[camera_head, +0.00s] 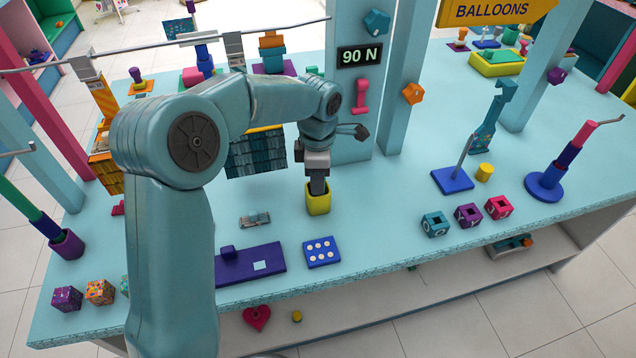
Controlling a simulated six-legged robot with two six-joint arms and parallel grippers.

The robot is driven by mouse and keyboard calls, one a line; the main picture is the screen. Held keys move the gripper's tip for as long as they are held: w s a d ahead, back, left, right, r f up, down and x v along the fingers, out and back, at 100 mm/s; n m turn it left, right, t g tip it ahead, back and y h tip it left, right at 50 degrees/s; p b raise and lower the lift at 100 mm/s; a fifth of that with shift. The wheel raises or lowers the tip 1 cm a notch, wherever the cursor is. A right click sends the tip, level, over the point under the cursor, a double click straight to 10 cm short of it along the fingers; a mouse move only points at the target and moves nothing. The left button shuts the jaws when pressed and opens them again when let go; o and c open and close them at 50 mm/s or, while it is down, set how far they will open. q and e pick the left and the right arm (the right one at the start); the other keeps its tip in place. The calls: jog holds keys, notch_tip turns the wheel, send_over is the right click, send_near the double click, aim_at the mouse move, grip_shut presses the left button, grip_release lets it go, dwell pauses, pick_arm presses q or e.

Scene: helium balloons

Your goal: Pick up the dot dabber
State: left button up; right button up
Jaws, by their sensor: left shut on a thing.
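My left gripper (318,188) points straight down on the counter, its fingertips inside the mouth of a small yellow cup-like holder (318,204). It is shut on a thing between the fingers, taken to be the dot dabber. The fingers and the holder's walls hide most of that thing, so its shape and colour cannot be told. The yellow holder stands upright on the counter. A blue plate with white dots (321,252) lies just in front of it. My right gripper is not in view.
A purple-blue tray (250,263) and a small grey clip-like piece (255,219) lie left of the holder. Several cubes with square openings (468,215) stand to the right. A teal post (349,90) rises close behind the gripper. The counter between holder and cubes is clear.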

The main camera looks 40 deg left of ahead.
pick_arm(q)
jog(key=shift+r, duration=0.5)
notch_tip(320, 180, up, 19)
jog(key=p, duration=0.2)
jog(key=shift+f, duration=0.1)
dwell(1.4)
